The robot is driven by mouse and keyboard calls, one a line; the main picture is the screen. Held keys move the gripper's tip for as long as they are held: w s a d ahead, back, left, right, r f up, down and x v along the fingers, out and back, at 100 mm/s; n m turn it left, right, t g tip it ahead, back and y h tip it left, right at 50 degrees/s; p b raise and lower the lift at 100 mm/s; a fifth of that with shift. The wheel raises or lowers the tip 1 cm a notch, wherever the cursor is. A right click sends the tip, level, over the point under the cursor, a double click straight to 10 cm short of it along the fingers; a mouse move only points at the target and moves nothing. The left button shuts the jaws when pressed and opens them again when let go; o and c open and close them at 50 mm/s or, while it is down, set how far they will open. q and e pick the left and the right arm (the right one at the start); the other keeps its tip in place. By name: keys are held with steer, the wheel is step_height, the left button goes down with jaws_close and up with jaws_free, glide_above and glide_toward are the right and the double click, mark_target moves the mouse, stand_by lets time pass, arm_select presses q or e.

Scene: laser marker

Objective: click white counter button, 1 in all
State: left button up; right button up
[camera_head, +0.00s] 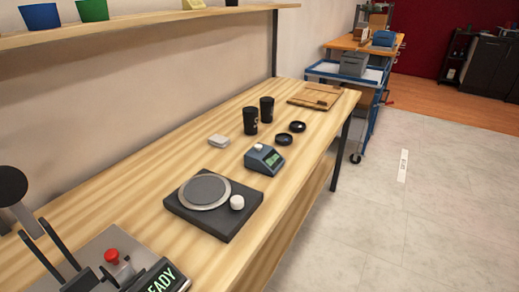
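The counter (264,160) is a small blue-grey box with a lit green display, standing on the wooden table right of the middle of the head view. Its white button (258,147) sits on top at the back left corner. Nothing covers or touches the button.
A black device (221,222) with a round grey plate and a white knob (237,202) stands in front of the counter. A machine with a red button (112,256) and a READY display is at bottom left. Black cups (250,120), dark dishes (284,139) and a white block (219,141) stand near the counter.

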arm_select(q)
steer(key=shift+s+d, duration=0.25)
